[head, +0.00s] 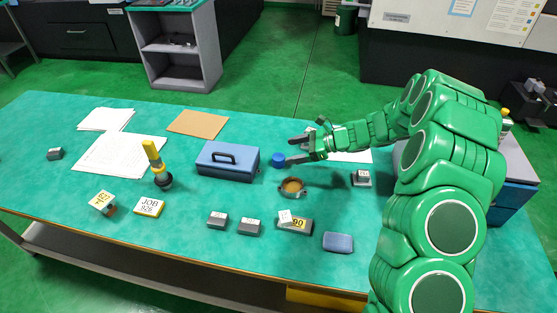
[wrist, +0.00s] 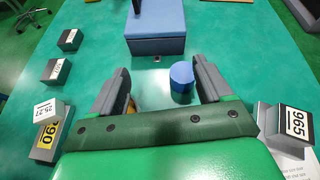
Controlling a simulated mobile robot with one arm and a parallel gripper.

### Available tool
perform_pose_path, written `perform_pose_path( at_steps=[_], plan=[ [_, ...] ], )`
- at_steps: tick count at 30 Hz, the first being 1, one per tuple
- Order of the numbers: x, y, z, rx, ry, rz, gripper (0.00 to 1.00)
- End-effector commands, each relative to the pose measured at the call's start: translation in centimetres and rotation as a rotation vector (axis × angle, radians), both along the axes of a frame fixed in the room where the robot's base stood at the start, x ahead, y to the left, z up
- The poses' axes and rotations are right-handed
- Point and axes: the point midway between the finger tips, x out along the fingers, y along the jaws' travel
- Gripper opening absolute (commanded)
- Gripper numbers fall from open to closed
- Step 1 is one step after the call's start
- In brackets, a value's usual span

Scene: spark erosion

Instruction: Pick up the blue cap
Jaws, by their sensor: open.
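The blue cap (head: 278,160) is a short round piece standing on the green table, just right of the blue box in the head view. In the wrist view the blue cap (wrist: 181,80) stands between the lines of the two fingers, nearer the right finger. My gripper (head: 290,151) is open and empty. Its fingers reach toward the cap from the right in the head view. In the wrist view my gripper (wrist: 162,85) shows both fingers spread apart. I cannot tell whether either finger touches the cap.
A blue box (head: 228,161) with a dark handle stands close behind the cap; it fills the top of the wrist view (wrist: 155,30). A round brown-filled dish (head: 292,187) sits nearby. Several labelled grey blocks (head: 249,226) lie toward the front. The table (head: 330,209) has free room between.

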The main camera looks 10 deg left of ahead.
Motion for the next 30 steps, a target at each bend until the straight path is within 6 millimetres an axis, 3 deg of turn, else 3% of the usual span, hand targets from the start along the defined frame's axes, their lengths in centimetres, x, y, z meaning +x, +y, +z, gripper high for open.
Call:
perform_pose_path(
  at_steps=[1,6,13,30],
  plan=[
    [0.7,-0.1,-1.2,0.006,0.024,-0.026,0.79],
    [2.7,-0.5,-3.6,0.023,0.072,-0.095,0.79],
    [3.5,-0.4,-5.0,0.03,0.099,-0.128,0.79],
    [3.2,4.7,-7.4,0.029,0.098,-0.127,0.79]
  ],
)
